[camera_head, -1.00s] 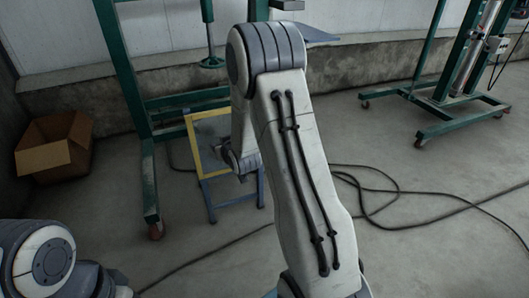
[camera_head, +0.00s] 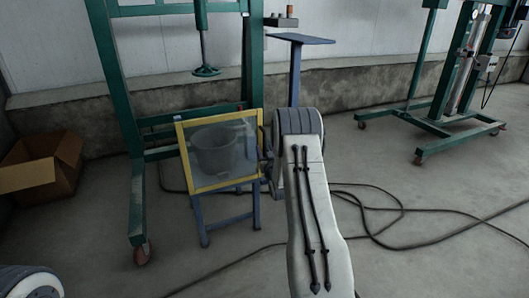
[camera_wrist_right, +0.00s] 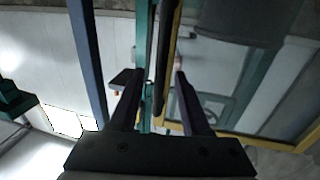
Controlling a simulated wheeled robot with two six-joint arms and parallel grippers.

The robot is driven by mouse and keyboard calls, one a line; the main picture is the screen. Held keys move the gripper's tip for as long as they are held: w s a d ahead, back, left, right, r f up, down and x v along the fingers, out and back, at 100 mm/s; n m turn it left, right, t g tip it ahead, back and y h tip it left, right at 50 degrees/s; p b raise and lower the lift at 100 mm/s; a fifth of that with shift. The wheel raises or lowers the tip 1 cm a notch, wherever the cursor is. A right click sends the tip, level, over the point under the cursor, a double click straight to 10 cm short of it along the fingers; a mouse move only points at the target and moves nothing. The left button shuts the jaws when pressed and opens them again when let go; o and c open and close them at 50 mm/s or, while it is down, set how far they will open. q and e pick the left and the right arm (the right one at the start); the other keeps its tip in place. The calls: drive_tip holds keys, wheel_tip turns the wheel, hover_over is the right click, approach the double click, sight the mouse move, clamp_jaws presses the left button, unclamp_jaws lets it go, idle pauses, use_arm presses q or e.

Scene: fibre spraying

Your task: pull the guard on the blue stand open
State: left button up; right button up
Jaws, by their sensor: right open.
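The guard (camera_head: 180,150) is a clear panel in a yellow frame on the front of the blue stand (camera_head: 228,219); it looks shut. A grey bucket (camera_head: 213,150) shows behind the panel. My right gripper (camera_head: 267,167) is at the guard's right edge, partly hidden by its own arm in the head view. In the right wrist view, my right gripper (camera_wrist_right: 160,74) is open, with a dark upright bar, apparently the handle (camera_wrist_right: 164,60), and the yellow frame edge (camera_wrist_right: 176,35) between its fingers. I cannot tell if they touch. My left gripper is out of view.
A green frame with a post (camera_head: 136,190) stands just left of the stand. A blue pedestal table (camera_head: 300,39) is behind at right. A cardboard box (camera_head: 42,172) lies at far left. Black cables (camera_head: 385,205) cross the floor.

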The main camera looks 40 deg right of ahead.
drive_tip(key=shift+x, duration=0.9)
drive_tip(key=shift+c, duration=0.4)
clamp_jaws()
idle(0.5)
